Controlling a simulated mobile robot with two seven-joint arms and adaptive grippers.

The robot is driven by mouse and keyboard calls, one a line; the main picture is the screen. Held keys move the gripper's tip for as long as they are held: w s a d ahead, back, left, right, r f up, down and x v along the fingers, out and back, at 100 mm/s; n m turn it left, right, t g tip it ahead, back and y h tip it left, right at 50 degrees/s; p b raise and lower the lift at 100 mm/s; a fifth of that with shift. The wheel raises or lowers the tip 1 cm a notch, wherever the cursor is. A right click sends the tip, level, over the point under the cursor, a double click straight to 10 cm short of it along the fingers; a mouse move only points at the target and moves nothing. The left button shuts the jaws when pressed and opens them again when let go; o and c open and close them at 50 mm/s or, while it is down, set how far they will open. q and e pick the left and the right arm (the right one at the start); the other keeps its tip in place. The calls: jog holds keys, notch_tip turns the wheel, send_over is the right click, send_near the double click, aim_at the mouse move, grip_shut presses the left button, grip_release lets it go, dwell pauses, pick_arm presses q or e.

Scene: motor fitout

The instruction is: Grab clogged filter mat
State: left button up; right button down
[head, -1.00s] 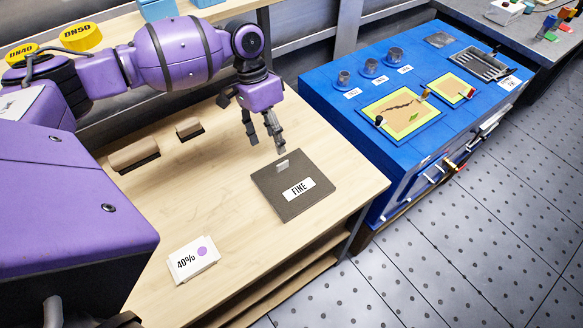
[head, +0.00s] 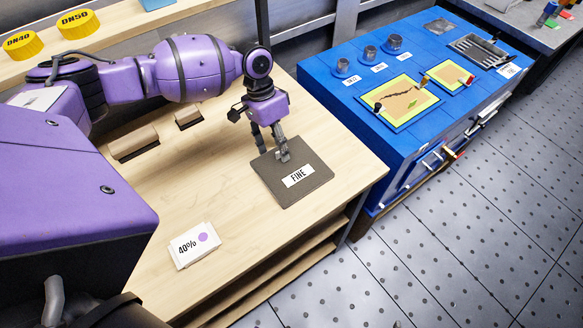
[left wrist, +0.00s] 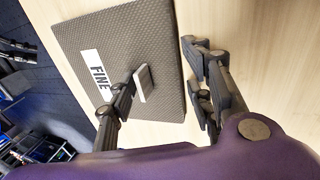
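The filter mat (head: 313,180) is a flat dark grey-brown square labelled "FINE" lying on the wooden table (head: 200,220). In the left wrist view the mat (left wrist: 155,40) shows a dimpled surface and a small light grey upright tab (left wrist: 144,82) near one edge. My left gripper (head: 271,150) is low over the tab edge of the mat, pointing down. In the left wrist view its fingers (left wrist: 160,68) are apart, with the tab between them, closer to the left finger. I cannot tell whether that finger touches the tab. My right gripper is not in view.
A white card (head: 195,246) marked "40%" with a purple dot lies at the table's front. Two brown blocks sit in dark slots at the back. Yellow DN40 (head: 22,45) and DN50 (head: 78,23) caps stand on the shelf. A blue bench (head: 350,105) stands to the right.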

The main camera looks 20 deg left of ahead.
pick_arm(q)
jog(key=c, duration=0.7)
jog(key=shift+c, duration=0.2)
jog(key=shift+r, duration=0.15)
